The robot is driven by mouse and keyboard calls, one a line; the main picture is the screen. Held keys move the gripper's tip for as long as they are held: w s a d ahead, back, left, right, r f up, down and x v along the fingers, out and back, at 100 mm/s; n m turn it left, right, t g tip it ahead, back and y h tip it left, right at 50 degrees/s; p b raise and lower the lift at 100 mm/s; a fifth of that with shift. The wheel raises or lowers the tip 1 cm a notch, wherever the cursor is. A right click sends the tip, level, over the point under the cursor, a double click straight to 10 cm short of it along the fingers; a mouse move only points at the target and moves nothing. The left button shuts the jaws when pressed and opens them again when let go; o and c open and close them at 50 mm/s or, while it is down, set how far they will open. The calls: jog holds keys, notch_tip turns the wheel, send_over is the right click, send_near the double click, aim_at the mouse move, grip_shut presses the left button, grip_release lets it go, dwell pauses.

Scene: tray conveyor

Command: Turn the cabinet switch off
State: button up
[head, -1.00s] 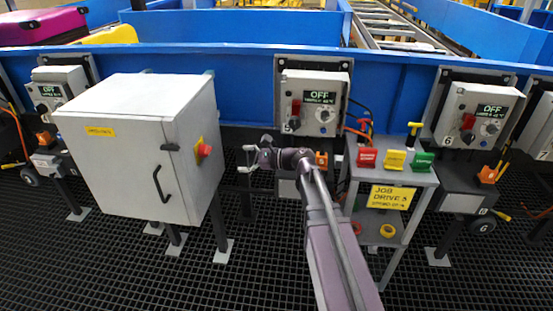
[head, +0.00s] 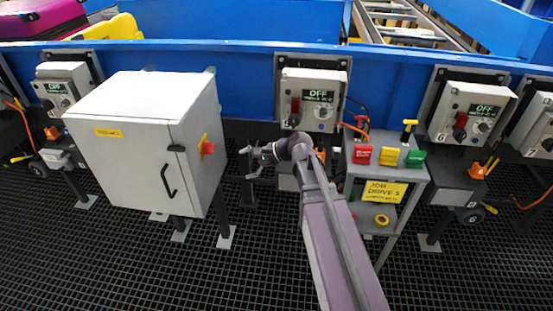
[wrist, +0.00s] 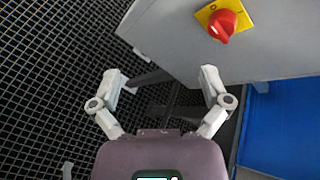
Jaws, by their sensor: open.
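The cabinet (head: 140,150) is a light grey box on legs at the left of the head view, with a yellow label and a dark door handle on its front. Its red rotary switch (head: 207,147) on a yellow plate is on the right side wall. In the wrist view the red switch (wrist: 222,26) is near the top right, its knob set at a slant. My gripper (head: 246,162) is open and empty, to the right of the switch and a little lower in the head view, apart from it. In the wrist view my gripper (wrist: 165,82) has its fingers spread below the switch.
A stand (head: 385,185) with red, yellow and green blocks and a "JOB DRIVE 3" sign is right of my arm. Drive boxes reading OFF (head: 313,98) line the blue conveyor wall (head: 225,75). Dark grating floor (head: 90,260) is open in front.

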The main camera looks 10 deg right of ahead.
jog(key=s+d+r+n+g+h+p, duration=0.3)
jog(key=s+d+r+n+h+p, duration=0.4)
jog(key=p, duration=0.8)
jog(key=shift+s+d+n+h, duration=0.2)
jog(key=shift+s+n+h, duration=0.6)
jog(key=shift+s+n, duration=0.75)
jog(key=shift+s+r+p, duration=0.1)
jog(key=shift+s+p, duration=0.05)
jog(key=shift+p, duration=0.15)
jog(key=s+d+r+h+p, duration=0.1)
jog(key=s+d+n+h+p, duration=0.1)
jog(key=s+d+r+n+h+p, duration=0.1)
jog(key=d, duration=0.1)
jog(key=shift+r+n+g, duration=0.25)
jog(key=shift+r+g, duration=0.05)
jog(key=shift+g, duration=0.1)
dwell(1.2)
